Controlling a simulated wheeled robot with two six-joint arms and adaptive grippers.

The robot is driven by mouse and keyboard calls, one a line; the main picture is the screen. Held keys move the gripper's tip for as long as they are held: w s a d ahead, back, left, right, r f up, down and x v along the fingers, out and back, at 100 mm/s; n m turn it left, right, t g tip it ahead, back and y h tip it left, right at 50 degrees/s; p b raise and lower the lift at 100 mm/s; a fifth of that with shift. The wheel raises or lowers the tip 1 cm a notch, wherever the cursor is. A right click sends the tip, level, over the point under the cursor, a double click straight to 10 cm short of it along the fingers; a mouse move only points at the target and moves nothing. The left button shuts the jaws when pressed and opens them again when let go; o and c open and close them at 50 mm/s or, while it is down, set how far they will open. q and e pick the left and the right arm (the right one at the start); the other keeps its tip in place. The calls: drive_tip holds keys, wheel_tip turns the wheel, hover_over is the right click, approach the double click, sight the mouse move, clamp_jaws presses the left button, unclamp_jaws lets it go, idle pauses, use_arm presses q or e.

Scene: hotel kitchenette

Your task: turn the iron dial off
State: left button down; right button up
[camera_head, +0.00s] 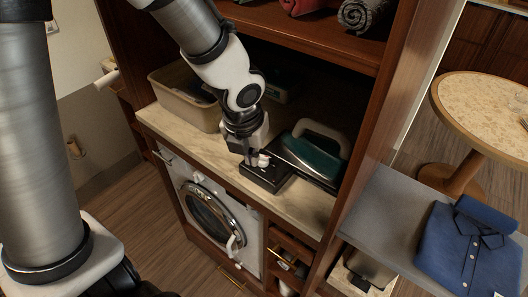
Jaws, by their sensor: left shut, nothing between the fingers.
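The iron (302,158) has a dark green body and a cream handle. It rests on the counter beside a black base (266,178). A small pale knob (264,159) stands on top of the base and looks like the dial; its setting is too small to read. My left gripper (250,160) reaches down from above, its fingers shut and empty. Its tips are right at the knob's left side, and I cannot tell whether they touch it. My right gripper is not in view.
A beige bin (187,97) stands on the counter (180,131) left of my gripper. A shelf with rolled towels (362,14) hangs above. A washing machine (210,206) is below. A folded blue shirt (470,252) lies on a grey board (385,215) at right.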

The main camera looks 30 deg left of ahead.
sight(263, 159)
use_arm(q)
drive_tip(key=b+x, duration=0.1)
drive_tip(key=x, duration=0.2)
drive_tip(key=b+x, duration=0.2)
drive_tip(key=x, duration=0.1)
drive_tip(key=b+x, duration=0.1)
drive_tip(key=x, duration=0.2)
drive_tip(key=shift+w+d, duration=0.35)
drive_tip(key=shift+w, duration=0.05)
drive_tip(key=w, duration=0.1)
drive_tip(key=w+a, duration=0.1)
drive_tip(key=shift+w+a+r+p, duration=0.15)
drive_tip(key=shift+w+r+p, duration=0.15)
drive_tip(key=shift+w+p, duration=0.1)
drive_tip(key=shift+w+f, duration=0.15)
drive_tip(key=shift+w, duration=0.3)
drive_tip(key=shift+s, duration=0.1)
